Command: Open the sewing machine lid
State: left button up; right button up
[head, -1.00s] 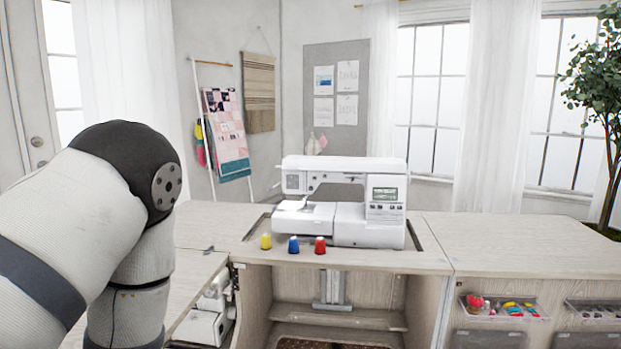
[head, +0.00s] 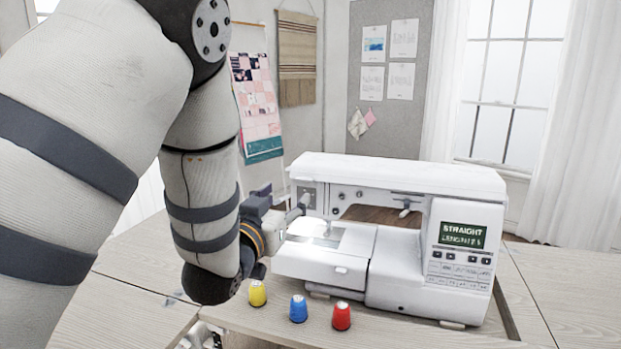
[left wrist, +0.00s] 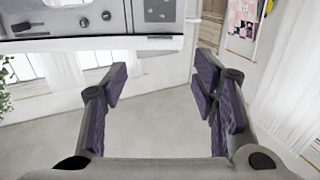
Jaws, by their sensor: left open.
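The white sewing machine (head: 400,240) stands upright on the cabinet top, its lit screen reading "STRAIGHT". Its lid (head: 400,172) along the top looks shut. My left gripper (head: 288,212) is at the machine's left end, beside the head and below the lid's level; its fingers are partly hidden in the head view. In the left wrist view the same gripper (left wrist: 160,92) is open, with nothing between its dark ribbed pads. The machine (left wrist: 90,22) crosses the top of that view, beyond the fingertips. I cannot tell whether a finger touches it. My right gripper is not in view.
Yellow (head: 257,294), blue (head: 298,308) and red (head: 341,316) thread spools stand in a row on the cabinet top (head: 255,322), in front of the machine. The yellow one is close to my left wrist. A pinboard and windows are behind.

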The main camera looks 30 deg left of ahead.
aim_at(302, 180)
pick_arm(q)
jog(key=b+x, duration=0.1)
jog(key=x, duration=0.9)
jog(key=shift+w+f, duration=0.1)
jog(key=shift+w, duration=0.05)
jog(key=shift+d, duration=0.1)
jog(key=c, duration=1.3)
jog(key=shift+w+d, duration=0.1)
jog(key=shift+d, duration=0.1)
grip_shut()
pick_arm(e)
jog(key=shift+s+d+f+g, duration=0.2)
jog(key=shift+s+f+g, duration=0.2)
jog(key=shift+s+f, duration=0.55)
pick_arm(q)
jog(key=shift+o, duration=0.5)
grip_release()
jog(key=shift+a, duration=0.1)
jog(key=o, duration=1.2)
jog(key=shift+s+a, duration=0.25)
jog(key=shift+a, duration=0.25)
jog(key=shift+d, duration=0.15)
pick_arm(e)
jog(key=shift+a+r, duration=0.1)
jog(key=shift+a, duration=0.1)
pick_arm(q)
jog(key=shift+d, duration=0.1)
